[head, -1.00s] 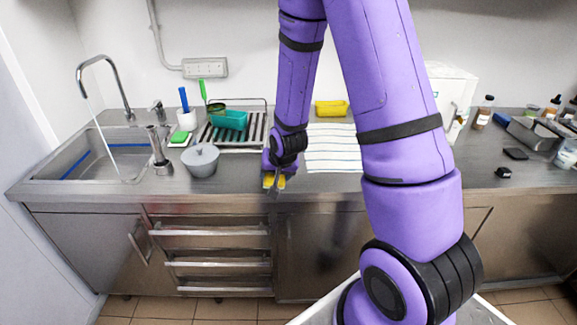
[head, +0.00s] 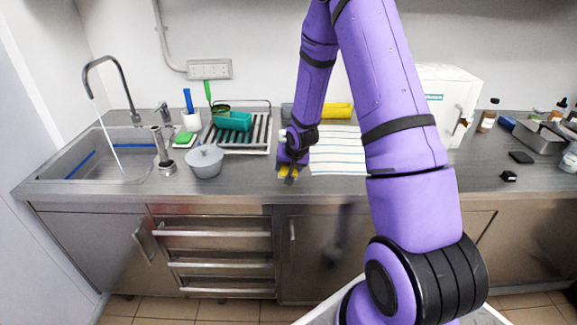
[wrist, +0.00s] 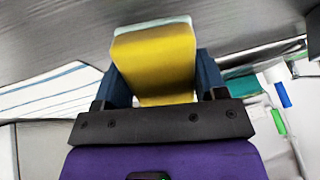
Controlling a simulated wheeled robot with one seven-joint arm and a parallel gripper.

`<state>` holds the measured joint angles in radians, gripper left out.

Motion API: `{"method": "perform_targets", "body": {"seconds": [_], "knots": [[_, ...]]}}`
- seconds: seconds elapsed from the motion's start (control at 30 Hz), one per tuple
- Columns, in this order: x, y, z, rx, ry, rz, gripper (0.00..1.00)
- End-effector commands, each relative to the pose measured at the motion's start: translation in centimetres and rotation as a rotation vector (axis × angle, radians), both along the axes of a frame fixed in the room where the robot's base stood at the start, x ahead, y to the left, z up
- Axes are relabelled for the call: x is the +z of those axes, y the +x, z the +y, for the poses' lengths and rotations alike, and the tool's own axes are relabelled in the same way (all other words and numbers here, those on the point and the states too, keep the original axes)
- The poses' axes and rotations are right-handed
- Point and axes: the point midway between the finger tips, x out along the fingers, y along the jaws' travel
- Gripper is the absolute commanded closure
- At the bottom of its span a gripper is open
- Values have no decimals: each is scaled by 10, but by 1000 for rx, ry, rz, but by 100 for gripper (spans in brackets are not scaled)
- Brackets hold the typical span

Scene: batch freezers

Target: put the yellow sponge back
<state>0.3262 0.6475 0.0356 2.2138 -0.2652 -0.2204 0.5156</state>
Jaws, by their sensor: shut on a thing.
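My gripper (head: 289,172) is shut on the yellow sponge (wrist: 155,60), which sits between its two dark blue fingers. The sponge has a pale layer along its far edge in the wrist view. In the head view the sponge (head: 288,171) shows only as a small yellow patch below the wrist. It is near the front of the steel counter, just left of the striped cloth (head: 338,150). I cannot tell its exact height over the counter.
A yellow tray (head: 338,110) stands at the back, partly behind my arm. Bare counter lies in front of the rack.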

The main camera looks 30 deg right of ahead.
Motion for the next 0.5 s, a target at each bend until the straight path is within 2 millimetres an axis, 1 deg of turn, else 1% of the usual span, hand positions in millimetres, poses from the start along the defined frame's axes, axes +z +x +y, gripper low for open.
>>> {"method": "perform_targets", "body": {"seconds": [0.03, 0.27, 0.4, 0.43, 0.47, 0.5], "knots": [[-3, 0, 0, 1, 0, 0, 61], [-3, 0, 0, 0, 0, -1, 61], [-6, 0, 0, 0, 0, 0, 61], [-6, 0, 0, 0, 0, -1, 28], [-5, 0, 0, 0, 0, -1, 21], [-5, 0, 0, 0, 0, -1, 12]]}}
